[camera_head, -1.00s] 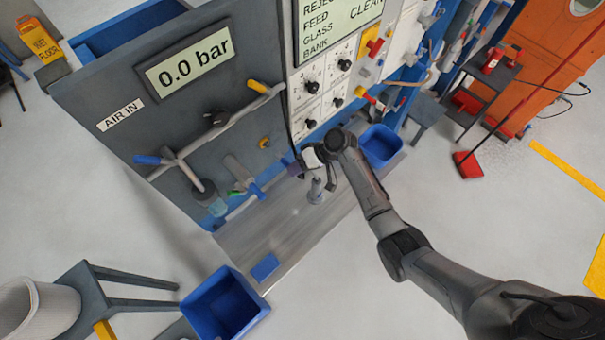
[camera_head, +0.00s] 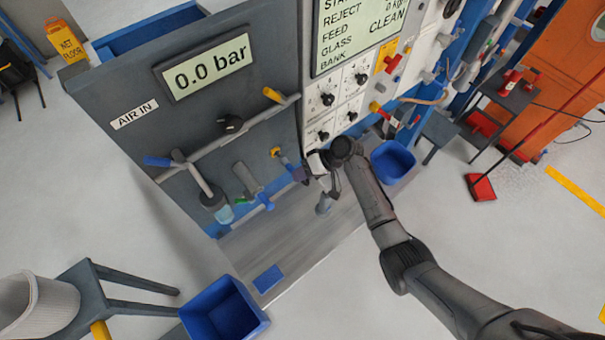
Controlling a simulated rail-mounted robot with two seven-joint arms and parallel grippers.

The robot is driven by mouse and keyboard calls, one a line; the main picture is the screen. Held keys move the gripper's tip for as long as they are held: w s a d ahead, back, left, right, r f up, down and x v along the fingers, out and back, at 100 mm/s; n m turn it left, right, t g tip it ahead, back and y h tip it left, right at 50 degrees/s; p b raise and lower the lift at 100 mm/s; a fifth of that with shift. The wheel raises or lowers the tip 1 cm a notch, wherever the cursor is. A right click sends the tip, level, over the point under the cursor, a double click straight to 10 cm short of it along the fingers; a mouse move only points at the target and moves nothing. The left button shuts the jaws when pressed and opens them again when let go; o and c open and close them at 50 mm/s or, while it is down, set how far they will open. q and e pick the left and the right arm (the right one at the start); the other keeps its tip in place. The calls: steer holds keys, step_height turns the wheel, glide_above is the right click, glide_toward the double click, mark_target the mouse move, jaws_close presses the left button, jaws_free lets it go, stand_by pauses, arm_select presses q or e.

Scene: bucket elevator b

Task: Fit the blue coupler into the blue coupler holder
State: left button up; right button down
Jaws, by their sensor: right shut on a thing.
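My right gripper (camera_head: 311,172) is at the lower part of the grey panel, to the right of the pipework. It is shut on a small blue piece (camera_head: 300,176), which looks like the blue coupler; the fingers and wrist hide part of it. A yellow-ended fitting (camera_head: 275,152) on the panel lies just up and left of the blue piece. I cannot tell whether they touch. I cannot make out the blue coupler holder with certainty. A flat blue pad (camera_head: 268,278) lies on the grey base plate, well apart from the gripper. My left gripper is not in view.
Blue bins (camera_head: 225,308) and (camera_head: 393,160) flank the base plate.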

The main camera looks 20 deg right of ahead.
mark_target(290, 169)
stand_by(0.5)
steer(key=shift+p, duration=0.3)
stand_by(0.4)
stand_by(0.6)
steer(key=shift+w+a, duration=0.15)
steer(key=shift+w, duration=0.3)
stand_by(0.3)
steer(key=shift+w+a+b, duration=0.15)
steer(key=shift+w+b, duration=0.4)
steer(key=shift+w+a+b, duration=0.15)
steer(key=shift+w+b, duration=0.35)
steer(key=c, duration=0.8)
jaws_free()
